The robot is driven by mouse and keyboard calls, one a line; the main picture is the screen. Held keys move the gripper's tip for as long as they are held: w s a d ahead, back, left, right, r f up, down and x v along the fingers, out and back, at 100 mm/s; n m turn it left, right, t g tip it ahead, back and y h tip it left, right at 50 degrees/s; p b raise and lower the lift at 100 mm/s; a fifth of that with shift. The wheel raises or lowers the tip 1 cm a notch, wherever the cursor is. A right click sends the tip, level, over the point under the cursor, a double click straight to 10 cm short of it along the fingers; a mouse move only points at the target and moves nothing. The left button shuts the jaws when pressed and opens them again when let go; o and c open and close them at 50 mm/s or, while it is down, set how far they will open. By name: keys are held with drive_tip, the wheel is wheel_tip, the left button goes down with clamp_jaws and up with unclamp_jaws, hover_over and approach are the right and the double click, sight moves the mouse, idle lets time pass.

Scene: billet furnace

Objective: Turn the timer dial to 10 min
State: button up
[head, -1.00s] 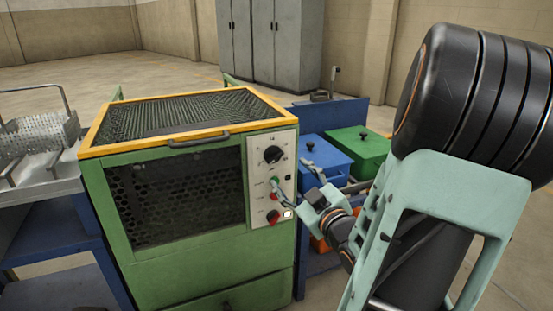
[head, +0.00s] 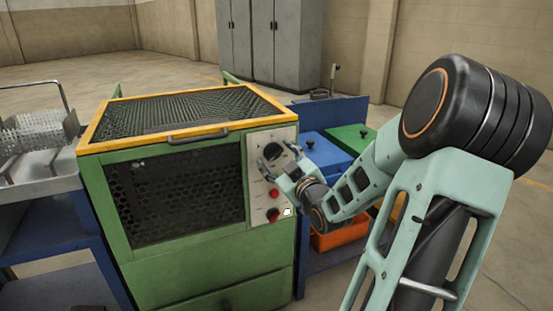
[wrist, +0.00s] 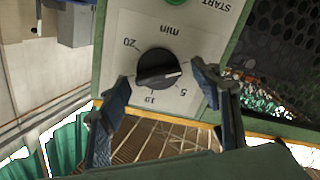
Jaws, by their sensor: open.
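The timer dial (wrist: 157,68) is a round black knob with a white pointer line on the furnace's pale control panel (wrist: 115,50). The panel is upside down in the wrist view, with "min", 20, 10 and 5 printed around the dial. The pointer points right, a little above the 5 mark; the 10 mark is below the dial. The dial also shows in the head view (head: 272,151). In the head view my gripper (head: 285,154) is before the upper panel. Contact cannot be told.
The green furnace (head: 200,262) has a mesh front and a yellow-edged mesh top. Red controls (head: 274,194) sit below the dial, and part of a green START button (wrist: 205,3) shows. Blue and green boxes (head: 350,138) and an orange bin (head: 340,236) stand to the right.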

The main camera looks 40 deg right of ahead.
drive_tip(key=c, duration=1.2)
drive_tip(key=shift+o, duration=0.2)
